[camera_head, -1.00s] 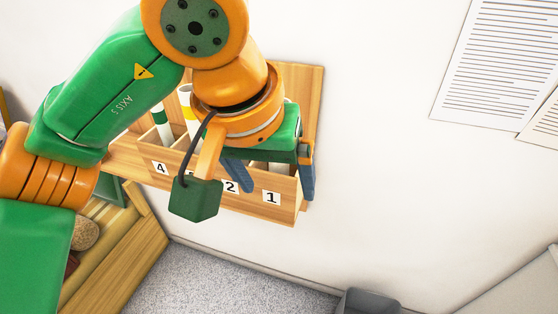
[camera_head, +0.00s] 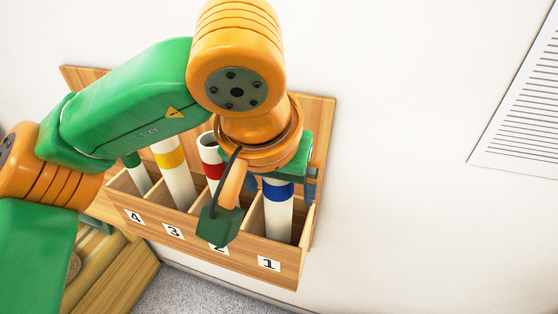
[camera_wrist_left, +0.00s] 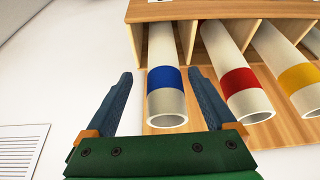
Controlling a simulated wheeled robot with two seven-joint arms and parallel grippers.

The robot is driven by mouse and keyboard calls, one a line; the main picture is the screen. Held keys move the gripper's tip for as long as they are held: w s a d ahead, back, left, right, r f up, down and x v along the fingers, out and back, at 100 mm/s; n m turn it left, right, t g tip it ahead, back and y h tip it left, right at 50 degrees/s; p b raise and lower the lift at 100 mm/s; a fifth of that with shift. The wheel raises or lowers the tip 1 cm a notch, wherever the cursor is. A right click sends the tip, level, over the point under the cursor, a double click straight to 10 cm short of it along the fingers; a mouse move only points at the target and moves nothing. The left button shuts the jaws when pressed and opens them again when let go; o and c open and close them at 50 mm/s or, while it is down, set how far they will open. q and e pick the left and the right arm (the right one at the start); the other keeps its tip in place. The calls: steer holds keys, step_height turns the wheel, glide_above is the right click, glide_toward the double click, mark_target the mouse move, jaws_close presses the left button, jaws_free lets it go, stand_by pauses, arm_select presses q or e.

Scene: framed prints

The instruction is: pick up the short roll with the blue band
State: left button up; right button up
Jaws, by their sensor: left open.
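The roll with the blue band (camera_head: 278,210) is a white tube standing in compartment 1 of the wooden wall rack (camera_head: 210,250). Its upper end is hidden behind my left wrist in the head view. In the left wrist view its open end and blue band (camera_wrist_left: 166,80) show between the two fingers. My left gripper (camera_head: 282,187) is open at the roll's upper part, with a blue finger on either side. In the wrist view (camera_wrist_left: 161,75) gaps show between the fingers and the roll, and nothing is gripped. My right gripper is not in view.
A red-banded roll (camera_head: 212,165) stands in compartment 2, a yellow-banded roll (camera_head: 174,170) in 3 and a green-banded roll (camera_head: 138,172) in 4. Dividers separate them. A printed sheet (camera_head: 525,110) hangs on the wall at right. The wall between is bare.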

mark_target(278, 221)
arm_select(q)
steer(key=x, duration=0.3)
steer(key=shift+w+a, duration=0.15)
steer(key=shift+a, duration=0.05)
steer(key=shift+w+f, duration=0.3)
steer(key=shift+f, duration=0.05)
steer(key=shift+s, duration=0.2)
steer(key=c, duration=0.7)
jaws_close()
steer(key=shift+r, duration=0.1)
